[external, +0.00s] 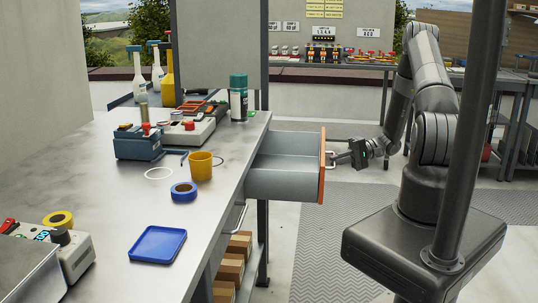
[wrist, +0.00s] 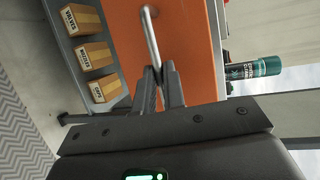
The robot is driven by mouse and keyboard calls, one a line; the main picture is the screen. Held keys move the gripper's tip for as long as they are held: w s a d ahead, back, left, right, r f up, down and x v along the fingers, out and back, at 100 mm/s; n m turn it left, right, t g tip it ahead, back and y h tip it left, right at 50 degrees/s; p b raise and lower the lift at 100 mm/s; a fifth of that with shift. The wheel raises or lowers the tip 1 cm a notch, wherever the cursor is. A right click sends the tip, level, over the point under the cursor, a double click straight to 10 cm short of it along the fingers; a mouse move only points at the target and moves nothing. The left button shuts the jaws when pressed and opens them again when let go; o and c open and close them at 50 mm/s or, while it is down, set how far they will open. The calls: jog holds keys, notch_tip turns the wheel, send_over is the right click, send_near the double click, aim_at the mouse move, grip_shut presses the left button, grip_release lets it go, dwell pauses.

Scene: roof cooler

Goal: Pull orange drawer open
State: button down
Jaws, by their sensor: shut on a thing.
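The orange drawer (external: 321,166) is pulled out from the right side of the metal workbench, and its grey inside shows empty in the external view. Its orange front fills the middle of the wrist view (wrist: 187,40). A light metal bar handle (wrist: 152,38) runs along the front. My gripper (external: 341,158) is at the handle, its fingers (wrist: 159,76) shut on the handle's near end in the wrist view.
The workbench top (external: 110,210) holds a yellow mug (external: 201,166), blue tape (external: 184,192), a blue tray (external: 158,244) and a green spray can (external: 238,98). Cardboard boxes (external: 232,268) sit on a shelf below. The floor between bench and my base has a grey mat (external: 335,245).

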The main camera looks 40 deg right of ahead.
jog(key=s+d, duration=0.5)
jog(key=shift+s+d, duration=0.3)
jog(key=c, duration=1.5)
grip_release()
jog(key=v, duration=1.1)
jog(key=shift+w+a, duration=0.1)
